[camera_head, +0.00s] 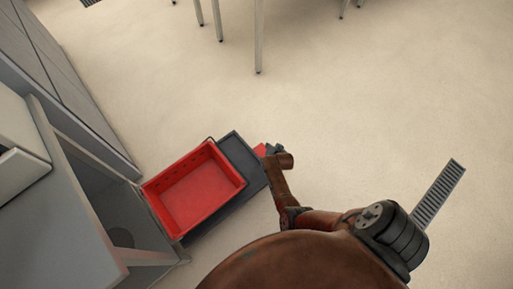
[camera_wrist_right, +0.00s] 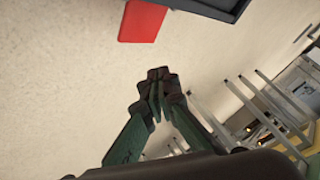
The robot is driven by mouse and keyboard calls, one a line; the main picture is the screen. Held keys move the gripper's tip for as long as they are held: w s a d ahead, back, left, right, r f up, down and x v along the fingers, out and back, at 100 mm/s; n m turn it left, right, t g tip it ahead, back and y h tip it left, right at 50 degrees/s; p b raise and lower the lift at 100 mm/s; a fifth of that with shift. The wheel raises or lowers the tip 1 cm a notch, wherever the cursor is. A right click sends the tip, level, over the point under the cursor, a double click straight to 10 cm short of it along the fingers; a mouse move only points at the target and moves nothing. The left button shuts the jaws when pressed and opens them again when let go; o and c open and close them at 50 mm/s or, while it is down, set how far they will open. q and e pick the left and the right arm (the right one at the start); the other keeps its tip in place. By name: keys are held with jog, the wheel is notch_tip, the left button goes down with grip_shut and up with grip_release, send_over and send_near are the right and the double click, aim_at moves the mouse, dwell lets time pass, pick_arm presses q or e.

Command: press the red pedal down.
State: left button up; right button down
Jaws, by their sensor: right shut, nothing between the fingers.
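The red pedal (camera_head: 260,150) is a small flat red plate at the right end of a dark grey base (camera_head: 238,152). In the head view my right gripper (camera_head: 272,149) overlaps its right side and hides part of it. In the right wrist view the pedal (camera_wrist_right: 143,21) shows at the top, beyond the fingertips of my right gripper (camera_wrist_right: 158,76). The fingers are together with nothing between them, and floor shows between them and the pedal in that picture. I cannot tell the gripper's height above the pedal. My left gripper is not in view.
An empty red crate (camera_head: 195,188) sits on the left part of the dark base, close to a grey cabinet (camera_head: 60,215) at the left. Table legs (camera_head: 259,40) stand at the top. A floor drain grate (camera_head: 439,192) lies at the right. The floor between is clear.

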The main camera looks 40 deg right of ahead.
aim_at(262, 145)
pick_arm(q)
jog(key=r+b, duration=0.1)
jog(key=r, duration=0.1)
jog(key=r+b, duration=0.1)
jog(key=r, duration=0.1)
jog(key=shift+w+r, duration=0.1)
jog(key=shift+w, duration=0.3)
pick_arm(e)
jog(key=w, duration=0.1)
jog(key=w+m, duration=0.1)
jog(key=w, duration=0.1)
jog(key=w+m, duration=0.1)
jog(key=shift+w+d+h, duration=0.25)
jog(key=shift+w+h, duration=0.05)
